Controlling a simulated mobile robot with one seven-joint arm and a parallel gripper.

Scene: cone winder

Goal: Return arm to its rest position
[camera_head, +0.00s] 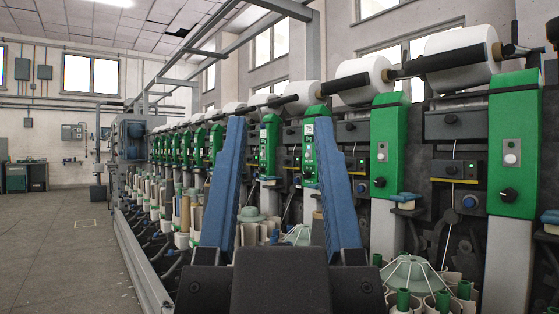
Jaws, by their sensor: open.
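My gripper (273,150) shows in the head view at the lower middle. Its two long blue fingers stand up from a dark grey body and are spread wide apart. Nothing is held between them; the winder's green panels show behind the gap. The fingers hide part of the machine behind them. The rest of my arm is not clearly visible.
A long row of cone winder units with green panels (385,150) runs from the right into the distance. White yarn cones (458,57) sit along the top. Bobbin holders (408,275) stand low at the right. The floor (50,245) at left is clear.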

